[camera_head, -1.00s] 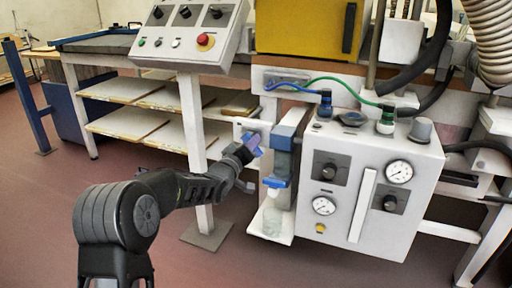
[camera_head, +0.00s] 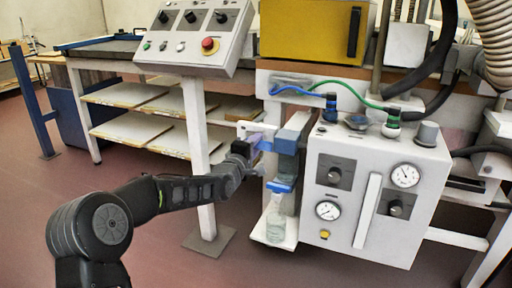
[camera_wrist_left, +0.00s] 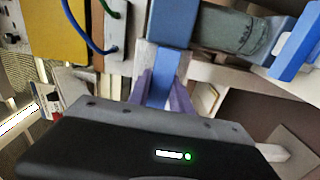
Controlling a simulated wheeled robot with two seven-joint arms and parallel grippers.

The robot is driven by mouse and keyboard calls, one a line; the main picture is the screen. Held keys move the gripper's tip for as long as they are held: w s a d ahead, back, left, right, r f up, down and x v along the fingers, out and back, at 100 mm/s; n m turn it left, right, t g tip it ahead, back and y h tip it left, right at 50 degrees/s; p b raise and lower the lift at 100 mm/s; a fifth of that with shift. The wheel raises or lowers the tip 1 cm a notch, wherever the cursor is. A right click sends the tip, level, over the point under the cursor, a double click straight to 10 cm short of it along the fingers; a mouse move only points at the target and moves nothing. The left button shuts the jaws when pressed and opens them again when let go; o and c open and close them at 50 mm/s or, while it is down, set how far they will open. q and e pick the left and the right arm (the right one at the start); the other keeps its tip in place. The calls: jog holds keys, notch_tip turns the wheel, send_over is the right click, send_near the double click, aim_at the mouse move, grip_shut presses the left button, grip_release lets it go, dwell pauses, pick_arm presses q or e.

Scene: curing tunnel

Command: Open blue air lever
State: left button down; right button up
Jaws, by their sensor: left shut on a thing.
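The blue air lever (camera_head: 265,146) sticks out to the left from the blue-topped air unit (camera_head: 290,135) on the side of the white control box. In the left wrist view the lever (camera_wrist_left: 161,78) runs between two purple fingers. My left gripper (camera_head: 256,143) is shut on the lever; its fingers (camera_wrist_left: 161,95) lie on either side of it. My right gripper is not in view.
The white control box (camera_head: 338,235) with gauges and knobs stands just right of the lever. A clear bowl (camera_head: 276,225) hangs below the air unit. A white post (camera_head: 196,115) carries a button panel left of my gripper. Blue and green hoses run above.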

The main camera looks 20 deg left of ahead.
pick_arm(q)
jog(key=shift+n, duration=0.3)
jog(key=c, duration=1.2)
grip_release()
jog(key=shift+o, duration=0.2)
jog(key=s+p, duration=0.1)
jog(key=s, duration=0.6)
jog(key=shift+s+a, duration=0.25)
jog(key=shift+s, duration=0.15)
